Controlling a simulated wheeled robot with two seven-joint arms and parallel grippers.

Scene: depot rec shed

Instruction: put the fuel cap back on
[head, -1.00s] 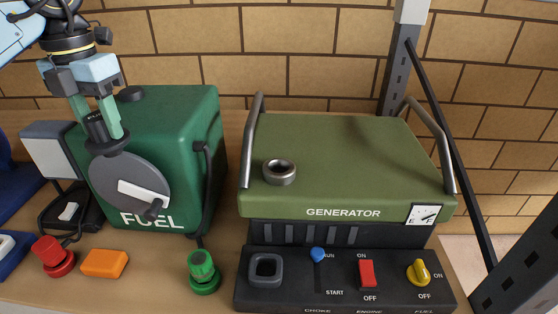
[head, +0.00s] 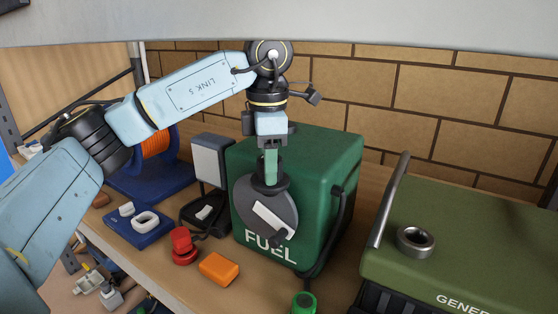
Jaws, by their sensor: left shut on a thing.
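My left gripper (head: 271,168) points down in front of the green fuel tank, with its green fingers shut on a black cap (head: 270,188) with a wide round flange. The cap is held upright and overlaps the top of the tank's grey disc in the picture; I cannot tell how far in front of it. The generator (head: 470,240) is at the lower right, partly cut off. Its round metal filler neck (head: 416,241) stands open on the olive top, well right of the held cap. My right gripper is not in view.
The green fuel tank (head: 322,190) has a grey disc with a white lever and a black hose. A metal rail (head: 390,200) stands at the generator's left edge. A red item (head: 182,245), an orange block (head: 219,268) and a green knob (head: 303,303) lie near the front edge.

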